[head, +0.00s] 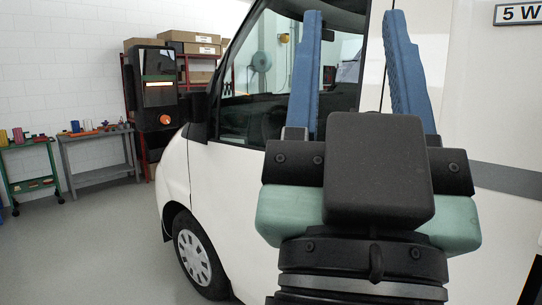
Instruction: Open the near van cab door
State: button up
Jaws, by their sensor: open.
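The near van cab door (232,179) is white with a large window and appears closed in the head view. Its lower rear part and its handle are hidden behind my gripper. My gripper (352,16) is raised in front of the door and the van side. Its two blue fingers are spread apart with nothing between them. I cannot tell how far the fingertips are from the van.
The van's front wheel (193,254) and black side mirror (197,117) are at left. A grey workbench (95,175) and a green cart (30,184) holding small items stand by the white wall. The grey floor (90,250) at left is clear.

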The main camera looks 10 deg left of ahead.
aim_at(226, 184)
jog(key=u, duration=0.4)
jog(key=i+z, duration=0.1)
jog(key=i, duration=0.4)
jog(key=i+j, duration=0.15)
jog(key=i, duration=0.3)
jog(key=i+j+z, duration=0.15)
jog(key=i, duration=0.35)
jog(key=i+j+z, duration=0.1)
jog(key=i, duration=0.35)
